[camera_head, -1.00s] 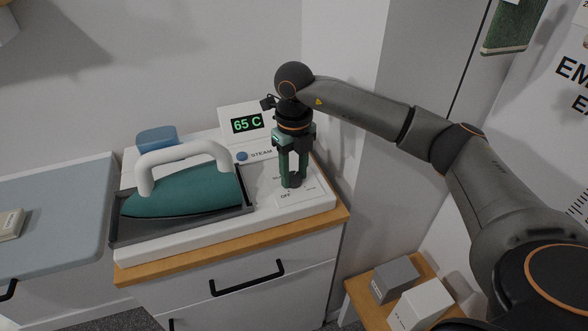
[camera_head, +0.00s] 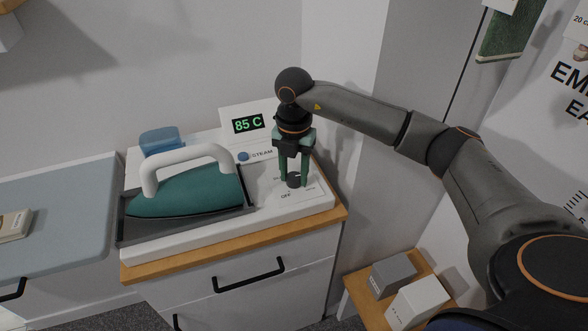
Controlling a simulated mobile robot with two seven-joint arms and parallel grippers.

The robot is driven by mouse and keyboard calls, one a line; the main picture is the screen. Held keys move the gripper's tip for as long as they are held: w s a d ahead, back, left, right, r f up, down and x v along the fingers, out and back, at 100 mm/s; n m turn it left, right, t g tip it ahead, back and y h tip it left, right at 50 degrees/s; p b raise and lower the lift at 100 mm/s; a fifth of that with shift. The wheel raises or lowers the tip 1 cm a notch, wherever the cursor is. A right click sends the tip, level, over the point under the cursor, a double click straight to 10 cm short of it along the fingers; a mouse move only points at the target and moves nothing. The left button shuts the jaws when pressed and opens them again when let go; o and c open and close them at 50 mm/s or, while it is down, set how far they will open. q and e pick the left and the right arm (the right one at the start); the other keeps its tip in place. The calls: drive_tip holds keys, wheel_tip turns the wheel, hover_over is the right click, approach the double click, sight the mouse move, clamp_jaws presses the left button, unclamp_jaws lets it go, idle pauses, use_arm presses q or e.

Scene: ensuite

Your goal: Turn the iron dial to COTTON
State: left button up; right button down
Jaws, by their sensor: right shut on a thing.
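The iron station (camera_head: 270,214) is a white base on a wood-topped drawer cabinet. Its dark dial (camera_head: 294,180) sits at the right, with "OFF" printed in front of it; the other dial labels are too small or hidden to read. My right gripper (camera_head: 294,178) points down from above and is shut on the dial. The green display (camera_head: 248,123) reads 85 C. The teal iron (camera_head: 186,192) with a white handle rests in a dark tray (camera_head: 235,212) left of the dial. My left gripper is not in view.
A blue STEAM button (camera_head: 242,156) is behind the iron. A blue tank (camera_head: 161,141) stands at the back left. A grey-blue ironing board (camera_head: 70,210) is at the left. Grey (camera_head: 391,275) and white (camera_head: 420,301) boxes sit on a low wooden stand at right.

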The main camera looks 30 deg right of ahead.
sight(294, 177)
drive_tip(key=m+p, duration=0.1)
drive_tip(key=m, duration=0.2)
drive_tip(key=shift+r+m, duration=0.1)
drive_tip(key=shift+m, duration=0.3)
drive_tip(key=shift+m+p, duration=0.6)
drive_tip(key=shift+m, duration=1.3)
drive_tip(key=shift+c, duration=2.1)
unclamp_jaws()
wheel_tip(294, 177, up, 12)
drive_tip(key=shift+r+b, duration=0.2)
drive_tip(key=shift+b, duration=0.2)
drive_tip(key=shift+f, duration=0.1)
